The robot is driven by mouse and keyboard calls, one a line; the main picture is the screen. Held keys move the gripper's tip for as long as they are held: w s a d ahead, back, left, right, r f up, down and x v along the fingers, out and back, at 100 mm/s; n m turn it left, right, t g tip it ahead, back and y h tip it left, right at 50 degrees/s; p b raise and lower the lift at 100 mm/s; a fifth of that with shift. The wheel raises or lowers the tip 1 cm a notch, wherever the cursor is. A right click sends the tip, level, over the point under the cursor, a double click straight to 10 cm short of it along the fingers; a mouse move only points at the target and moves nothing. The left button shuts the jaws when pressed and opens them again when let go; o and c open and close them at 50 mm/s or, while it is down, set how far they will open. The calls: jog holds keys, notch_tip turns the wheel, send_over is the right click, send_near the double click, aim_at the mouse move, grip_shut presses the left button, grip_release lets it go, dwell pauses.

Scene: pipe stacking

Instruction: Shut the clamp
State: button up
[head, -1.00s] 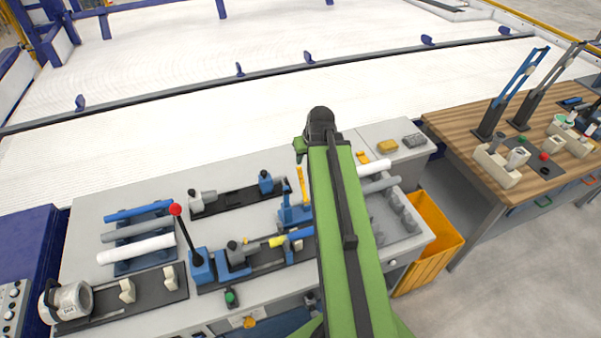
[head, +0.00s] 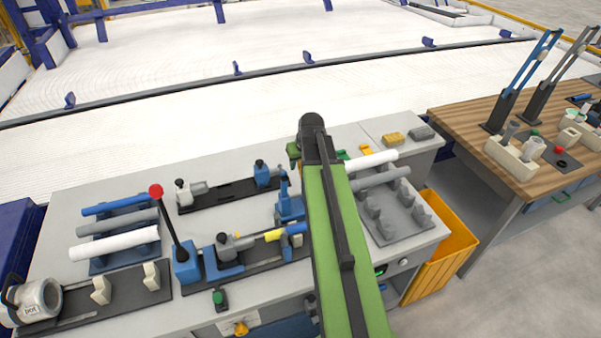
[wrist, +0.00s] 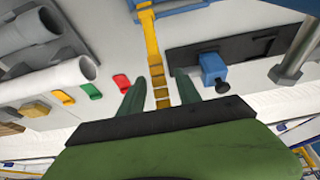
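The clamp is most likely the blue fixture (head: 290,207) on the grey bench, just left of my arm in the head view. In the wrist view its long yellow lever (wrist: 152,45) runs from a blue part at the top down between my fingers. My gripper (wrist: 159,88) is open, with one dark green finger on each side of the lever. Narrow gaps seem to show beside the lever, so I see no firm grip. In the head view the lever and my fingertips are hidden behind my green arm.
A red-knobbed lever (head: 156,190) stands upright left of the blue fixture. A pipe with a yellow band (head: 272,235) lies in front of it. White and grey pipes lie on a rack (head: 393,222) at right. A black rail (wrist: 235,52) with a blue block is close to my right finger.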

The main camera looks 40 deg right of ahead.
grip_shut()
dwell(0.3)
dwell(1.2)
